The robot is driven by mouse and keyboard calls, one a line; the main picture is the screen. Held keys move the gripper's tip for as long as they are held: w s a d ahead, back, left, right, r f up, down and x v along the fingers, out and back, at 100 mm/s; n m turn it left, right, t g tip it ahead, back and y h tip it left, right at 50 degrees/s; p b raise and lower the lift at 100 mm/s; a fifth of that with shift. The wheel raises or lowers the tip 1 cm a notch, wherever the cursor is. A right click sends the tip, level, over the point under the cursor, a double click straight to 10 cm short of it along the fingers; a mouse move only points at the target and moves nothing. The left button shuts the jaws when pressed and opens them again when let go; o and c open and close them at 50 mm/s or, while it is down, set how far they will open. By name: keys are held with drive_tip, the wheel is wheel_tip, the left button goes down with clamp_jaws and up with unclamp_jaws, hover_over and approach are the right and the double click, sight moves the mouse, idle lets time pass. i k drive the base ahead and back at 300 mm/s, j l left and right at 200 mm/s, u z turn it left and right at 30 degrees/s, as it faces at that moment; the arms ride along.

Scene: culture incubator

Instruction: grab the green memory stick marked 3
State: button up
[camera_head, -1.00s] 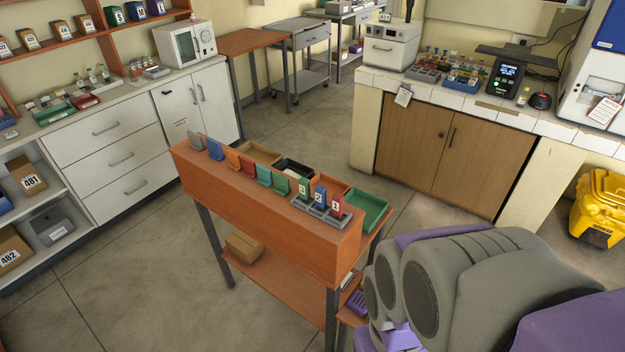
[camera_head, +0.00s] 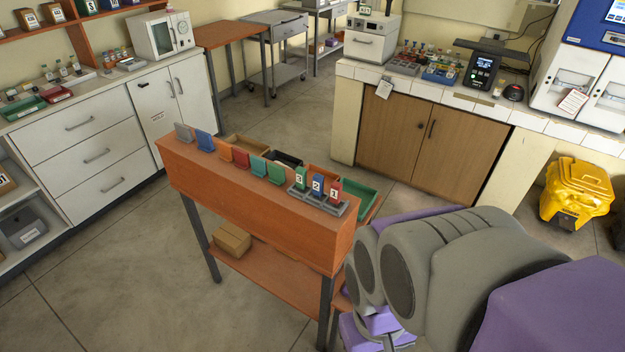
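The green memory stick marked 3 (camera_head: 300,179) stands upright in a grey holder (camera_head: 335,207) near the right end of the wooden bench top. A blue stick marked 2 (camera_head: 317,186) and a red stick marked 1 (camera_head: 335,191) stand to its right in the same row. Part of my arm, grey and purple, fills the lower right and is apart from the sticks. The fingers of my gripper cannot be made out in this view.
More coloured pieces, including a green one (camera_head: 258,166), stand along the wooden bench (camera_head: 250,210). Behind them are several trays, one of them green (camera_head: 358,194). A cardboard box (camera_head: 231,239) lies on the lower shelf. Floor left of the bench is clear.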

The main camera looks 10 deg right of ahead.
sight(301, 172)
drive_tip(key=j+u, duration=0.75)
